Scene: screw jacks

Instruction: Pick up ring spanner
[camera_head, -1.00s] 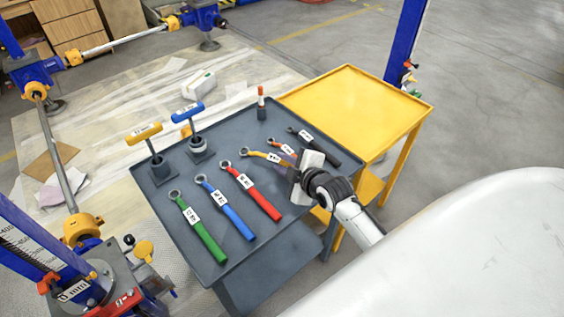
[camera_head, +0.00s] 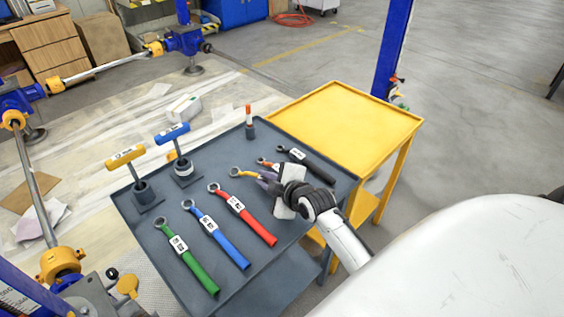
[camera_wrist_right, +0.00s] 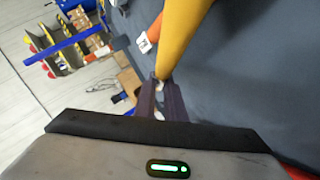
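A ring spanner with a yellow handle (camera_head: 247,174) lies on the grey tray table (camera_head: 180,215), its ring end at the left. My right gripper (camera_head: 268,182) is over its handle and hides the rest of it and its tag. In the right wrist view the yellow handle (camera_wrist_right: 182,38) runs down to my right gripper's dark fingers (camera_wrist_right: 160,97), which have a narrow gap; whether they are closed on it I cannot tell. Other ring spanners on the table are green (camera_head: 190,262), blue (camera_head: 220,240), red (camera_head: 245,215), orange (camera_head: 265,162) and black (camera_head: 310,165). My left gripper is out of view.
T-handled tools, yellow (camera_head: 126,157) and blue (camera_head: 172,133), stand at the table's left. A small orange-topped tool (camera_head: 249,120) stands at the back edge. A yellow cart (camera_head: 345,120) adjoins the right side, its top bare.

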